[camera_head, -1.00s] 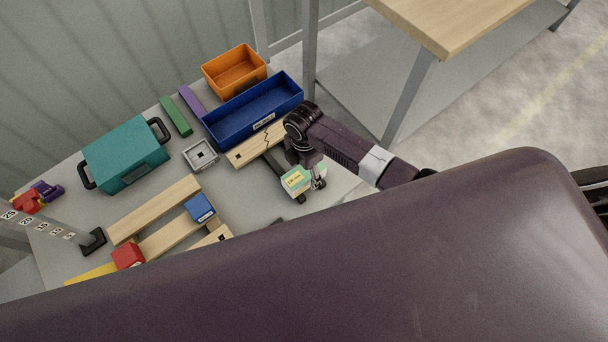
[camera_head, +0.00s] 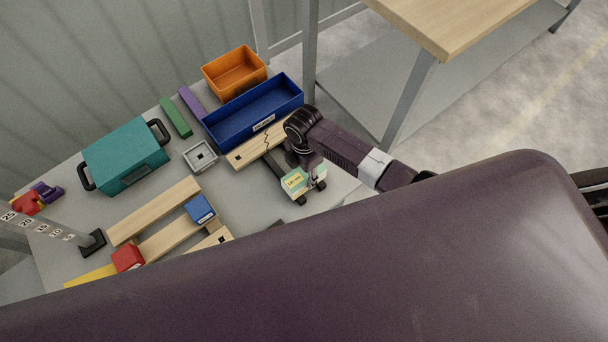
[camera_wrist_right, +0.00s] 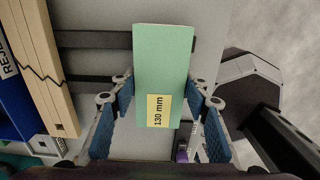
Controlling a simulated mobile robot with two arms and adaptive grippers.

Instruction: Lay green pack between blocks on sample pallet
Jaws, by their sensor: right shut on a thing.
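The green pack (camera_head: 293,182) has a yellow label and sits at the right end of the table in the head view. In the right wrist view the pack (camera_wrist_right: 162,60) shows a "130 mm" label. My right gripper (camera_head: 311,191) is shut on it, one finger on each side. Whether the pack touches the dark bars (camera_head: 277,172) behind it is unclear. The sample pallet (camera_head: 155,209) of wooden slats lies at the front left. A blue block (camera_head: 200,208) and a red block (camera_head: 127,257) sit on it, with a gap between them. My left gripper is out of view.
A cracked wooden board (camera_head: 250,152) lies beside the blue bin (camera_head: 255,110). An orange bin (camera_head: 234,72), a teal case (camera_head: 125,155), a grey square part (camera_head: 200,156) and a numbered post (camera_head: 50,228) also stand here. Bare table lies between the pallet and the pack.

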